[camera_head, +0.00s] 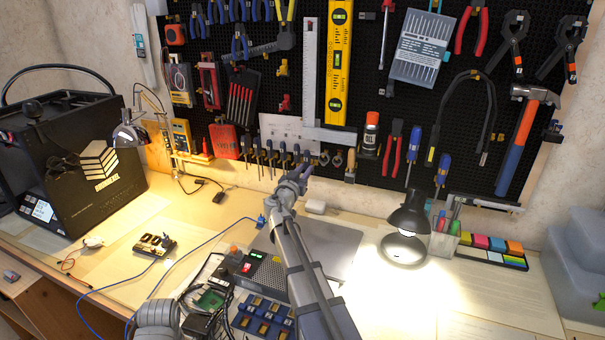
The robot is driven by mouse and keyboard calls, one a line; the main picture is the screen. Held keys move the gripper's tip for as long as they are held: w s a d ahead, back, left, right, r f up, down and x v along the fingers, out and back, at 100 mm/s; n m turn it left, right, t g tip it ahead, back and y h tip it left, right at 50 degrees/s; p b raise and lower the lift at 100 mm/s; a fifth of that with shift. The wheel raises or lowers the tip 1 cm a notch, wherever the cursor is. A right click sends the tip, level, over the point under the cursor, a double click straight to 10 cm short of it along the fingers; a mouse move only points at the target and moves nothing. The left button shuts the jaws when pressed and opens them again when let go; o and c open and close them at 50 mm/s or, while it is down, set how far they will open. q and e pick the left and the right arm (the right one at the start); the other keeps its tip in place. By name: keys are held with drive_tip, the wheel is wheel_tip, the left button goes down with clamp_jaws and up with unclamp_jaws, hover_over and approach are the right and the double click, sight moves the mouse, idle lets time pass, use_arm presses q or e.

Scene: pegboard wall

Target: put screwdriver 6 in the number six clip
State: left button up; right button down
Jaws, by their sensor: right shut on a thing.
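My right gripper (302,171) is in front of the lower pegboard, just below a row of clips and small tools (270,152). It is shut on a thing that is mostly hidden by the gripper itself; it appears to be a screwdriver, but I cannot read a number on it. The clip numbers are too small to read, so I cannot tell which one is the number six clip.
A black desk lamp (408,222) stands right of my right arm, beside a pen holder (443,242). A laptop-like grey panel (335,246) lies behind the arm. A black box-shaped machine (85,165) fills the left. Blue-topped parts (262,318) and a control box (262,268) sit near the front.

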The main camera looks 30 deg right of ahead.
sight(306, 168)
drive_tip(key=shift+x, duration=1.85)
drive_tip(key=shift+w+d+f, duration=0.15)
drive_tip(key=shift+d+f, duration=0.05)
drive_tip(key=c, duration=0.6)
unclamp_jaws()
drive_tip(key=v, duration=0.8)
